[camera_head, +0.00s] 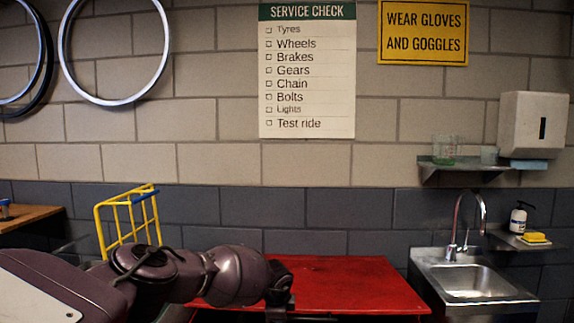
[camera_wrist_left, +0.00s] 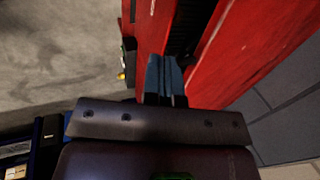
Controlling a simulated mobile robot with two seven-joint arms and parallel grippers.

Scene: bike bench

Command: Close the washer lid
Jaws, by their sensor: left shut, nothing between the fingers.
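The washer shows as a red box with a flat red top, its lid (camera_head: 350,284), in the middle bottom of the head view. The lid looks roughly level there; whether it lies fully down I cannot tell. My left gripper (camera_head: 277,298) is at the lid's left part, its fingers mostly hidden behind my wrist. In the left wrist view the shut, empty fingers (camera_wrist_left: 164,68) are together close to the red metal (camera_wrist_left: 245,45), beside a dark strip between two red parts. Whether they touch it is unclear. My right gripper is not in view.
A steel sink (camera_head: 472,280) with a tap stands right of the washer. A yellow and blue wire rack (camera_head: 128,222) stands behind my left arm. A wooden bench (camera_head: 28,217) is at far left. Shelves with a soap bottle (camera_head: 518,217) and glasses (camera_head: 445,150) hang at right.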

